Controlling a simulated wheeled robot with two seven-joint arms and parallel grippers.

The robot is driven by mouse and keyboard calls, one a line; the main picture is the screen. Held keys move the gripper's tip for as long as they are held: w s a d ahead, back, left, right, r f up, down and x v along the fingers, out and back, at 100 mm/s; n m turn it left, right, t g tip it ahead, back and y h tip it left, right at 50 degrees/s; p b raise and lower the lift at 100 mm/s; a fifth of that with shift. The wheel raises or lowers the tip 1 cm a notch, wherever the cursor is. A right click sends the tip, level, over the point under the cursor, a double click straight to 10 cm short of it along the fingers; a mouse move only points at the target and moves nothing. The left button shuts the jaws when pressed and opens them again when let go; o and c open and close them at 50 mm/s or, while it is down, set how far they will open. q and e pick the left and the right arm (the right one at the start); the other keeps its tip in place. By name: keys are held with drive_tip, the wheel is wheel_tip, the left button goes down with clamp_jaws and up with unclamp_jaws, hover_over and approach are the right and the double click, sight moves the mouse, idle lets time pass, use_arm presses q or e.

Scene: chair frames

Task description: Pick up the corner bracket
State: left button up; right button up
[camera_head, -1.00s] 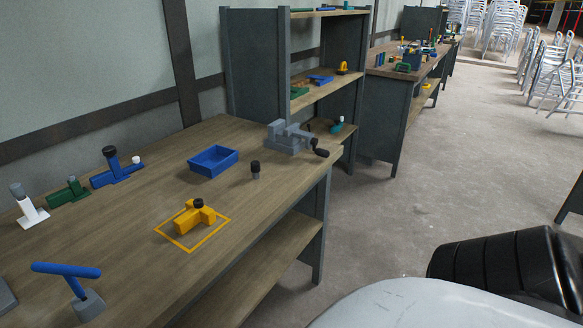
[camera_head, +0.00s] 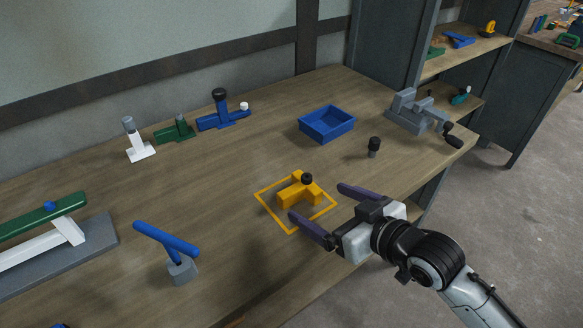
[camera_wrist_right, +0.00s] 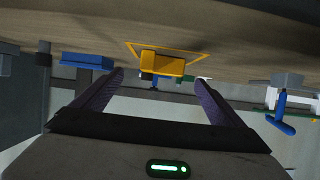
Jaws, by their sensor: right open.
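The corner bracket (camera_head: 297,192) is a yellow block-shaped piece with a black knob on top. It sits on the wooden bench inside a yellow outlined square (camera_head: 291,231). My right gripper (camera_head: 318,208) is open and empty, with its two dark fingers pointing at the bracket from the bench's front side; it looks close but not closed on it. In the right wrist view the bracket (camera_wrist_right: 162,65) shows between and beyond the fingertips (camera_wrist_right: 160,82). My left gripper is not in view.
A blue tray (camera_head: 327,124), a small black-topped peg (camera_head: 374,147) and a grey vise (camera_head: 418,113) stand to the right. A blue-handled tool (camera_head: 167,240) stands front left. White (camera_head: 138,145), green (camera_head: 175,130) and blue (camera_head: 222,117) pieces line the back.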

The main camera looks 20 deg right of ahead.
sight(299, 194)
drive_tip(key=shift+w+a+f, duration=0.1)
drive_tip(key=shift+w+a, duration=0.1)
drive_tip(key=shift+w, duration=0.4)
drive_tip(key=shift+w+a, duration=0.15)
drive_tip(key=shift+w, duration=0.4)
drive_tip(key=shift+x, duration=0.9)
drive_tip(key=shift+w+a+f, duration=0.1)
drive_tip(key=shift+a+f, duration=0.05)
drive_tip(key=shift+f, duration=0.05)
drive_tip(key=shift+w+a+f, duration=0.15)
drive_tip(key=shift+w, duration=0.1)
drive_tip(key=x, duration=0.3)
drive_tip(key=shift+w+a+f+b, duration=0.2)
drive_tip(key=shift+a+f+b, duration=0.05)
drive_tip(key=shift+a+b, duration=0.1)
drive_tip(key=shift+w+a+f, duration=0.1)
drive_tip(key=shift+w+f, duration=0.05)
drive_tip(key=shift+w, duration=0.25)
drive_tip(key=c, duration=1.3)
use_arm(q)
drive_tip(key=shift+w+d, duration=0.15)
